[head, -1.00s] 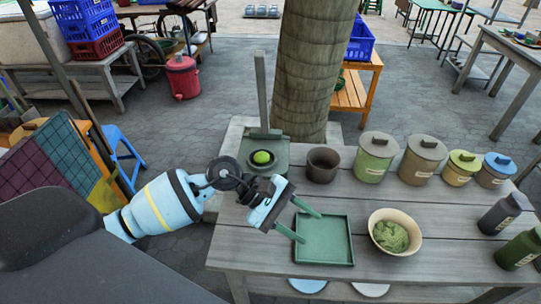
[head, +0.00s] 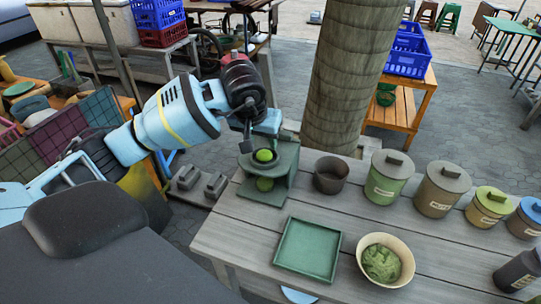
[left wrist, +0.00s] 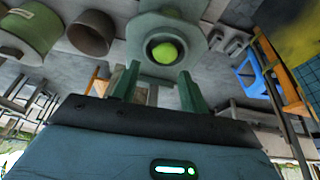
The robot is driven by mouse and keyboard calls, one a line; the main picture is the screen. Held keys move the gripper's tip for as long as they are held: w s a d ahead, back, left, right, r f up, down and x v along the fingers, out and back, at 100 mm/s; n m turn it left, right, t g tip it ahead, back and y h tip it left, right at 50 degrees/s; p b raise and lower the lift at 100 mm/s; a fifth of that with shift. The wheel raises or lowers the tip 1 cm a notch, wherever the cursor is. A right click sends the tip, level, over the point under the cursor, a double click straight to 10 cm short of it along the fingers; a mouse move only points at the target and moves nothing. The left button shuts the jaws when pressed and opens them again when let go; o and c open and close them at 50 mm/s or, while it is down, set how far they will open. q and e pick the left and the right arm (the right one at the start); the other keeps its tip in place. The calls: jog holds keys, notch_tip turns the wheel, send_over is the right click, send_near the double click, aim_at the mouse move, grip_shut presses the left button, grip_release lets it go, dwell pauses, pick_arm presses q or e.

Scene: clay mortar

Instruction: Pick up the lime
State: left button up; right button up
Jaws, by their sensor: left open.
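The lime (head: 264,155) is a bright green ball in a dark round opening on top of a green stand (head: 285,160) at the table's back left corner. It also shows in the left wrist view (left wrist: 165,52), just beyond the two green fingers. My left gripper (head: 264,138) is open and empty, pointing down close above the lime. The fingers are apart, and the lime appears between and beyond their tips, not gripped. The arm partly hides the stand's upper part in the head view. My right gripper is not in view.
A green tray (head: 308,248), a bowl of green paste (head: 384,261) and several lidded canisters (head: 389,177) are on the table. A tree trunk (head: 350,80) rises behind.

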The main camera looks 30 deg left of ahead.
aim_at(263, 149)
pick_arm(q)
jog(key=shift+a+r, duration=0.1)
jog(key=shift+a, duration=0.3)
jog(key=shift+x, duration=1.3)
jog(key=shift+w+x, duration=0.2)
jog(key=shift+x, duration=2.35)
jog(key=shift+a+r, duration=0.1)
jog(key=shift+a, duration=0.05)
jog(key=shift+c, duration=0.2)
jog(key=c, duration=0.7)
jog(key=shift+o, duration=0.2)
jog(key=shift+r, duration=0.1)
